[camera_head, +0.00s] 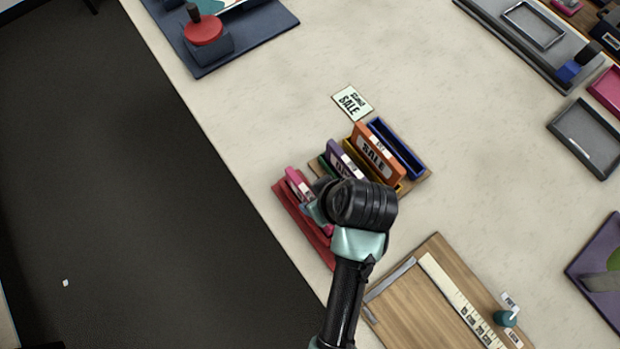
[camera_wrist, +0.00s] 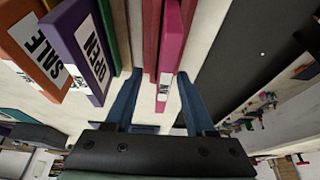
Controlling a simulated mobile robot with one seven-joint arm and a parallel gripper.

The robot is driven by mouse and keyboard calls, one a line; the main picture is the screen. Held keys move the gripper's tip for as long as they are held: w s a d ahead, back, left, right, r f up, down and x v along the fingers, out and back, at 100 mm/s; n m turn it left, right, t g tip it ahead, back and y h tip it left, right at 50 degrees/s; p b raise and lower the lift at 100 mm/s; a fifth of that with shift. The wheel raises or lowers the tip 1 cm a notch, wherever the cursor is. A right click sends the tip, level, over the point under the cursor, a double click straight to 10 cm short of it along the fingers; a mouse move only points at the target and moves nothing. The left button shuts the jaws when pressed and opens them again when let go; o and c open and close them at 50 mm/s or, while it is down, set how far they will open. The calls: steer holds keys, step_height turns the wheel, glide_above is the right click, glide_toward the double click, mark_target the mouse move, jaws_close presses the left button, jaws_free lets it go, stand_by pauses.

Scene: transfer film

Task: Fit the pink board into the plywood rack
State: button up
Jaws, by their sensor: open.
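The pink board (camera_head: 293,180) stands on edge in a red holder (camera_head: 288,204) at the table's left edge. My gripper (camera_head: 314,205) is over the holder and hides part of the board. In the wrist view, the open fingers of my gripper (camera_wrist: 160,77) are on either side of the pink board (camera_wrist: 173,45), with gaps visible. The plywood rack (camera_head: 422,181) stands just right of the holder, with blue, yellow and green slots. An orange SALE board (camera_head: 374,155) and a purple board (camera_head: 340,158) stand in it. The blue slot (camera_head: 397,148) looks empty.
A SALE card (camera_head: 352,103) lies behind the rack. A wooden board with a ruler (camera_head: 463,302) lies at front right. A dark tray with a red-topped press (camera_head: 203,32) is at back left. Grey trays (camera_head: 586,138) are at right.

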steer(key=x, duration=0.2)
steer(key=a+p+x, duration=0.1)
steer(key=x, duration=0.1)
steer(key=shift+w+f, duration=0.1)
steer(key=shift+w, duration=0.05)
steer(key=shift+w+a+f, duration=0.1)
steer(key=shift+w+f, duration=0.1)
steer(key=shift+f, duration=0.25)
steer(key=shift+f, duration=0.1)
steer(key=shift+c, duration=0.3)
jaws_close()
